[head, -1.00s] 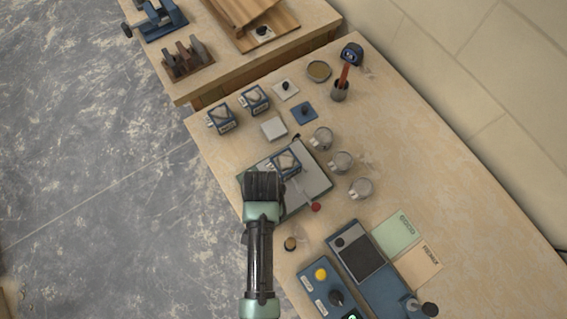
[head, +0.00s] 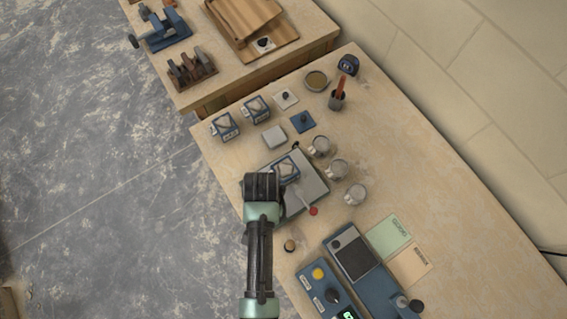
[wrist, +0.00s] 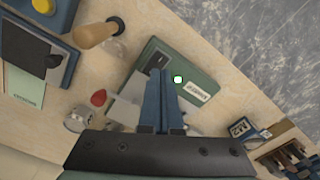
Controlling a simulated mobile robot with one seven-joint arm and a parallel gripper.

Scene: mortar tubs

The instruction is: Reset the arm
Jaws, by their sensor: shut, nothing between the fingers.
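My gripper (wrist: 161,75) shows in the wrist view as two blue fingers lying close together, shut with nothing between them. They point over a flat device with a green side (wrist: 188,70), a white label and a small lit green dot. In the head view my arm reaches up from the bottom, bent at a dark joint by the near edge of the grey-topped device (head: 312,188). The fingers are hidden there. A blue-framed tub (head: 286,168) sits on that device, just beyond my arm.
Metal cups (head: 337,169) stand right of the device. Two blue-framed tubs (head: 225,126) (head: 256,108) stand beyond it. A control box (head: 325,290) and a blue scale-like unit (head: 352,254) lie close to my arm's right.

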